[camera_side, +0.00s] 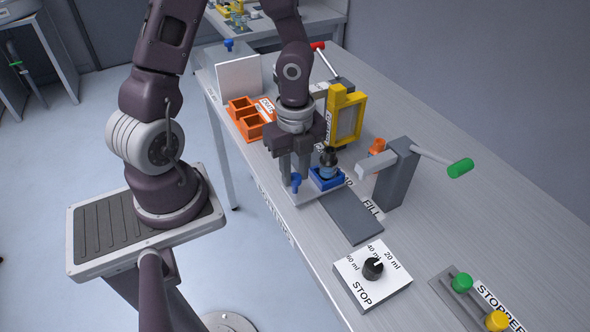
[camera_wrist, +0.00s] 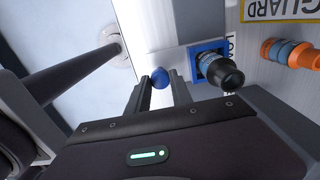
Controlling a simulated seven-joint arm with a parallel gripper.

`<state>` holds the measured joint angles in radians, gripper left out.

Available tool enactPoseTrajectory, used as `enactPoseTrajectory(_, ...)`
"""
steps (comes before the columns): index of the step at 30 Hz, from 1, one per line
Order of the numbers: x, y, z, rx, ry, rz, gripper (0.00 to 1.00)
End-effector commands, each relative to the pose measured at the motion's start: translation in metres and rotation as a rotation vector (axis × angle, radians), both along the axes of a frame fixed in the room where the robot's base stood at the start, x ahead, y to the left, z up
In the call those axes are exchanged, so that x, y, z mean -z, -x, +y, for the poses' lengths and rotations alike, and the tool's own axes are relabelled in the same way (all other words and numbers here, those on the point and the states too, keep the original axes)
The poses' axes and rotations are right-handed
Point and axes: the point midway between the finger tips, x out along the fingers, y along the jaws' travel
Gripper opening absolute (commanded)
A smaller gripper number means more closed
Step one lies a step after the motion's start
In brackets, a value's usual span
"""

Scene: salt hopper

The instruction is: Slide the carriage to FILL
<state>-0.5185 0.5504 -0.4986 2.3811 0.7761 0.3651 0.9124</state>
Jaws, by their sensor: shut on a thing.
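The carriage is a light plate (camera_side: 304,197) with a blue socket (camera_side: 326,181) and a blue knob (camera_side: 296,183). A dark-necked bottle (camera_side: 328,160) stands upright in the socket. The carriage sits at the end of the dark grey track (camera_side: 352,217) away from the dial box, by a partly hidden label. The FILL label (camera_side: 371,207) lies beside the track, nearer the grey spout post (camera_side: 398,175). My gripper (camera_side: 294,180) points down, shut on the knob, which also shows between the fingers (camera_wrist: 160,84) in the wrist view.
A yellow guard frame (camera_side: 356,120) stands behind the carriage. The post carries a green-ended lever (camera_side: 460,168). Orange bins (camera_side: 246,121) are behind my gripper. The track toward FILL is clear.

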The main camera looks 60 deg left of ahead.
Motion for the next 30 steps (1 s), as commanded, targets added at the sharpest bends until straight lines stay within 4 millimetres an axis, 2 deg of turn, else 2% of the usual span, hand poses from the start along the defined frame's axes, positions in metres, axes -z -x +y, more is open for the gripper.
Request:
enactPoseTrajectory(8, -0.001, -0.002, -0.004, 0.002, 0.0, -0.004, 0.0)
enactPoseTrajectory(11, -0.001, -0.002, -0.021, 0.008, 0.0, -0.004, 0.0)
enactPoseTrajectory(18, 0.0, -0.002, -0.085, 0.009, 0.002, -0.005, 0.0)
enactPoseTrajectory(21, 0.0, -0.002, -0.103, 0.005, 0.002, -0.004, 0.0)
enactPoseTrajectory(24, 0.0, -0.002, -0.112, 0.001, 0.003, -0.005, 0.0)
enactPoseTrajectory(30, 0.0, -0.002, -0.117, 0.0, 0.006, -0.005, 0.0)
